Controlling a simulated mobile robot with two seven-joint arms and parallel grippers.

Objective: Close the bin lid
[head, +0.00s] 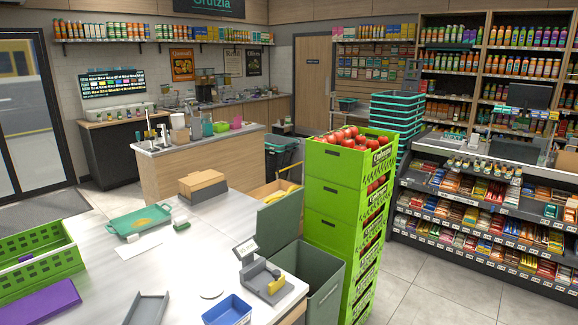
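A grey-green bin (324,287) stands on the floor at the right end of the white table, against the green crates. Its lid (279,222) is open and stands up on the far-left side of the bin. The inside of the bin shows partly. The table and a grey device hide some of its near-left side. Neither of my grippers is in view.
A stack of green crates (336,200) with tomatoes stands right behind the bin. The white table (195,262) holds a grey device (262,279), a blue tray (227,311), a teal tray (138,221) and a green crate (38,262). Floor (440,300) is clear at the right.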

